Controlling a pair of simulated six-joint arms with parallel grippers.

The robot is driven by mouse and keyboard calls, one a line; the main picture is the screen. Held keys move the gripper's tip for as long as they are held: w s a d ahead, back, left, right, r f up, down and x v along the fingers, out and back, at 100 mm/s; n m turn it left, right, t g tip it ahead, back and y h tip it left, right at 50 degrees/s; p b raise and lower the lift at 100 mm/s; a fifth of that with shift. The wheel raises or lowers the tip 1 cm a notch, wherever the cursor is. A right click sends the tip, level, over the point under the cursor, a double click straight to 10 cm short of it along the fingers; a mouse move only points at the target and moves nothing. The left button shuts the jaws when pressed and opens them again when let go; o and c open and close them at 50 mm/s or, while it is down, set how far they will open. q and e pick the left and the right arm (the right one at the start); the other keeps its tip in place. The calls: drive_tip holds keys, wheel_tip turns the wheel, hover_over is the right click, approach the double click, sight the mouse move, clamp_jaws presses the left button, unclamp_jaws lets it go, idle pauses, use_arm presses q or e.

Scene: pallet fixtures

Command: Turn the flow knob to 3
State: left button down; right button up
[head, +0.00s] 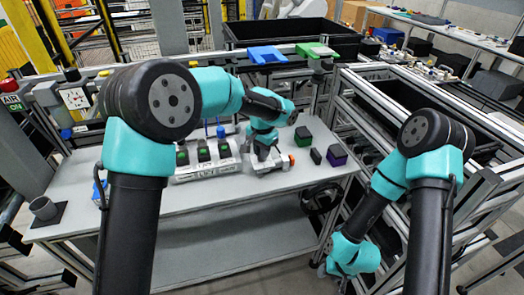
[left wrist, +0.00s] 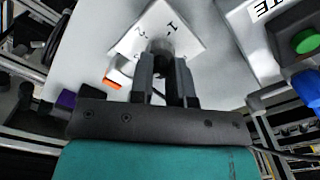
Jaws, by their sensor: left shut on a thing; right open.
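My left gripper (head: 262,150) points down at the white flow knob plate on the bench. In the left wrist view its two fingers (left wrist: 165,75) are shut on the dark flow knob (left wrist: 163,46), one finger on each side. The knob stands on a tilted white dial plate (left wrist: 176,22) with dark numerals on it. The fingers hide part of the knob, and I cannot read its pointer or setting. My right gripper (head: 328,268) hangs low at the right, off the bench, empty, its fingers hardly visible.
A white panel with green buttons (head: 203,152) stands left of my left gripper. The front bench strip is clear.

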use_arm(q)
drive_tip(key=c, duration=1.1)
unclamp_jaws()
wheel_tip(320, 180, up, 18)
drive_tip(key=shift+f, duration=0.25)
drive_tip(key=shift+f, duration=0.1)
